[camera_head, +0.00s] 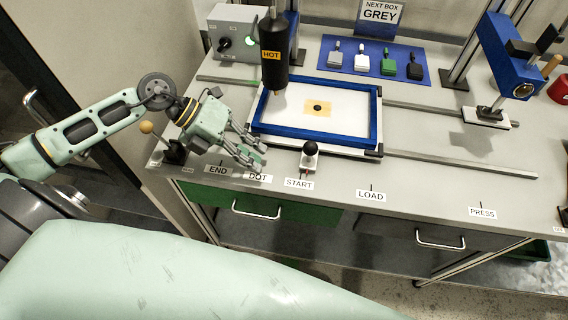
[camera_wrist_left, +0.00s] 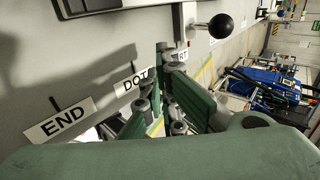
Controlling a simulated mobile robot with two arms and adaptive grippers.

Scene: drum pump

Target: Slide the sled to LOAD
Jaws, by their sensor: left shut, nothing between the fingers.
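The sled (camera_head: 373,118) is a blue-framed tray on a white plate, resting on two rails. The LOAD label (camera_head: 371,196) is further right on the front edge. My left gripper (camera_head: 258,158) is shut and empty near the DOT label (camera_head: 258,177), left of the knob and apart from it. In the left wrist view the knob (camera_wrist_left: 221,27) is beyond the fingers (camera_wrist_left: 165,98). My right gripper is not in view.
A black HOT tool (camera_head: 273,52) hangs over the sled's left part. A blue press (camera_head: 510,58) stands at the right. A ball-topped lever (camera_head: 147,128) stands at the left. A blue mat (camera_head: 335,60) holds several coloured pieces.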

